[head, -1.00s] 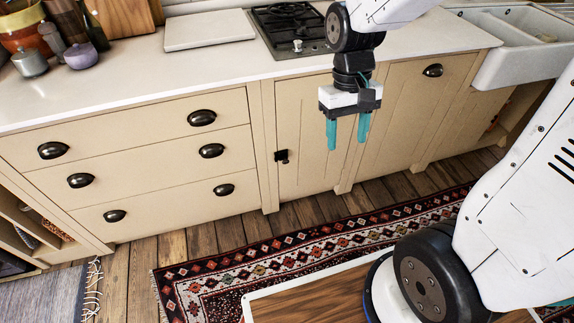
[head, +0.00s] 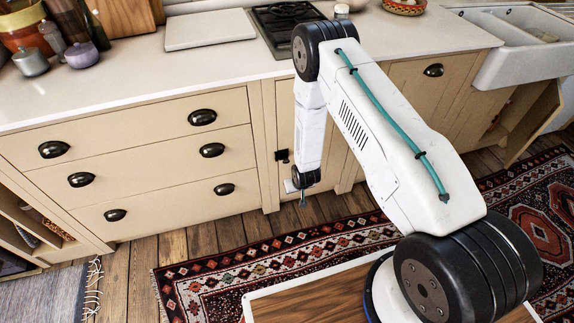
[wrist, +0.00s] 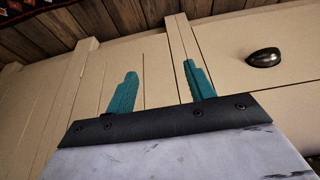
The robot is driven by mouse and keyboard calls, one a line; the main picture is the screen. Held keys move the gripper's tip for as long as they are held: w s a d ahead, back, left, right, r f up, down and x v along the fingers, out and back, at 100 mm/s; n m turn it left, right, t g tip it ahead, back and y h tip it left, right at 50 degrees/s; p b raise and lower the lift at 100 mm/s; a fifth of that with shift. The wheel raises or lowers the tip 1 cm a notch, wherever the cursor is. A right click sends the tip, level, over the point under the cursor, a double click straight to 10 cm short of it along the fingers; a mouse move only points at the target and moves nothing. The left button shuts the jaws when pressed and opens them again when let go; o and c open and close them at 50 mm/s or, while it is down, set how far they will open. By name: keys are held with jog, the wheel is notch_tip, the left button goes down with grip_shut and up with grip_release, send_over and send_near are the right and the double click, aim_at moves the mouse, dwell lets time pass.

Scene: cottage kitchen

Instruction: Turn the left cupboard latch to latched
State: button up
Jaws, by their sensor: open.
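The left cupboard door (head: 285,105) is a narrow cream door between the drawers and the wider door, and looks closed. Its small dark latch (head: 281,155) is at the door's left edge; how it is turned is too small to tell. My gripper (head: 303,202) is low in front of this door, below and right of the latch, largely hidden by my arm. In the wrist view my gripper (wrist: 160,68) has its two teal fingers spread apart with nothing between them. The latch does not show in the wrist view.
Three drawers with dark cup handles (head: 212,151) are left of the cupboard; one handle (wrist: 264,58) shows in the wrist view. The counter (head: 130,80) overhangs above. A patterned rug (head: 215,283) lies on the floor. A door (head: 535,120) stands open at the right.

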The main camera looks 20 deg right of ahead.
notch_tip(320, 180, down, 9)
jog(key=w+t, duration=0.1)
jog(key=t, duration=1.3)
send_near(287, 163)
jog(key=w, duration=0.2)
jog(key=shift+w+r, duration=0.15)
jog(key=shift+w, duration=3.5)
jog(key=c, duration=1)
